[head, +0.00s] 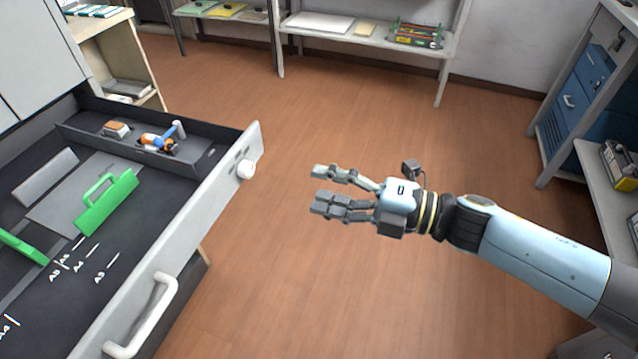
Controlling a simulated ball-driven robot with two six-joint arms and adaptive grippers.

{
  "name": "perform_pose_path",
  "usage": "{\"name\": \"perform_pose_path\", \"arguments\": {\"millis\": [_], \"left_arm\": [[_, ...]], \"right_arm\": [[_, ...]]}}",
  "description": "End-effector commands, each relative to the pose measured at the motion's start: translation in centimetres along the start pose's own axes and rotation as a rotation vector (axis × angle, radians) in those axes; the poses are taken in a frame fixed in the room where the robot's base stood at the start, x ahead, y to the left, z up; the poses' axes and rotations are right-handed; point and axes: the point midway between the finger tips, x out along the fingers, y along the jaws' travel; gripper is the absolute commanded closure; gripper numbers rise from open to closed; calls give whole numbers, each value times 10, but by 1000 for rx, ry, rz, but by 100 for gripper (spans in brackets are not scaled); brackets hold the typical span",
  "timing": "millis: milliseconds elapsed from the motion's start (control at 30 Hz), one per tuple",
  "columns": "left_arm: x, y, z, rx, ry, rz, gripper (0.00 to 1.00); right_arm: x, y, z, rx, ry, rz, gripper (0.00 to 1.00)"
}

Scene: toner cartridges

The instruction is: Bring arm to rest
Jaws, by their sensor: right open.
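My right gripper (325,187) is open and empty in the middle of the head view. Its fingers point left, and its light blue arm (545,262) comes in from the right edge. The gripper shows over the bare floor, apart from the drawer front to its left. My left gripper and arm are not in the picture.
An open drawer (190,210) with a pale handle (150,318) fills the left side. Green dividers (108,203) and small objects lie in it. A low shelf (447,45) stands at the back, and a blue cabinet (570,105) at right. The wooden floor (330,110) between is clear.

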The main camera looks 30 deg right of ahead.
Motion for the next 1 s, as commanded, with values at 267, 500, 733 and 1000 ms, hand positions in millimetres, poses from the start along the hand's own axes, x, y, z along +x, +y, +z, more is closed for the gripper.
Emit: {"name": "perform_pose_path", "arguments": {"millis": [267, 500, 733, 1000], "left_arm": [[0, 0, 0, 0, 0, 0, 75], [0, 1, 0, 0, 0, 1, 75], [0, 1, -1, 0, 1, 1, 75], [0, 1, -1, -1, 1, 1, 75]], "right_arm": [[0, 0, 0, 0, 0, 0, 49], [-1, -27, -1, 87, -52, -19, 49], [-64, -176, 19, 612, -487, -219, 49], [-204, -336, -46, 1216, -1087, -501, 49]]}}
